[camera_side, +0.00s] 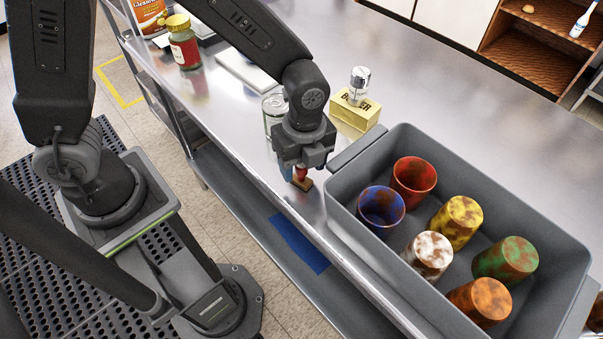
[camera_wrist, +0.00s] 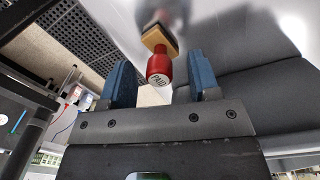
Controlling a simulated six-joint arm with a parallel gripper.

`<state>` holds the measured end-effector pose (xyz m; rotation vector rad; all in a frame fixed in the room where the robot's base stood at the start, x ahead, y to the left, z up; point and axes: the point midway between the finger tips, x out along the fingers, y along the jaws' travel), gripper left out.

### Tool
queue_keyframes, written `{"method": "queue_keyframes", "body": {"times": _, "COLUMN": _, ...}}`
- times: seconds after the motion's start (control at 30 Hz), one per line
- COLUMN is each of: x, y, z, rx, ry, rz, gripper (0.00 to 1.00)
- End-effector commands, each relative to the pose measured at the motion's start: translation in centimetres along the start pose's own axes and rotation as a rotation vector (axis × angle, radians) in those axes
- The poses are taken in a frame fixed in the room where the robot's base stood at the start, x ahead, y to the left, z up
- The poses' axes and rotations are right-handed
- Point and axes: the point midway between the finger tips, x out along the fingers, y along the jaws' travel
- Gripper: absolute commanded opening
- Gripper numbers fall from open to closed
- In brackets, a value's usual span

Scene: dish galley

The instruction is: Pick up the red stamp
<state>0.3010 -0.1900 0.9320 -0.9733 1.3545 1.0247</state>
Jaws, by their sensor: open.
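The red stamp (camera_wrist: 159,68) has a red handle with a printed end and a tan wooden base. In the wrist view it lies between the two blue fingers of my gripper (camera_wrist: 161,82), with visible gaps on both sides. In the side view the stamp (camera_side: 302,182) shows just below my gripper (camera_side: 297,172), near the front edge of the steel counter. Its upper part is partly hidden by the gripper there. My gripper is open around the handle and holds nothing.
A grey tub (camera_side: 345,198) with several stained cups stands close to the right. A yellow butter box (camera_side: 355,113) with a metal-topped shaker (camera_side: 359,80) and a can (camera_side: 272,108) stand behind the gripper. A red jar (camera_side: 184,50) is farther left. The counter's front edge is close.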

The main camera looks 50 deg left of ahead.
Motion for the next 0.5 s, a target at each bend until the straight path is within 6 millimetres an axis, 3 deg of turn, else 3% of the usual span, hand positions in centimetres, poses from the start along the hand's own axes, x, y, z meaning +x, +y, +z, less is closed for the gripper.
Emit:
{"method": "queue_keyframes", "body": {"times": 0.13, "x": 1.43, "y": 0.06, "z": -0.01, "rx": 0.0, "ry": -0.001, "rz": 0.001, "gripper": 0.56}}
{"method": "queue_keyframes", "body": {"times": 0.37, "x": 1.58, "y": 0.04, "z": -0.02, "rx": 0.0, "ry": -0.001, "rz": -0.001, "gripper": 0.56}}
{"method": "queue_keyframes", "body": {"times": 0.5, "x": 1.56, "y": 0.03, "z": -0.02, "rx": 0.0, "ry": -0.001, "rz": -0.001, "gripper": 0.44}}
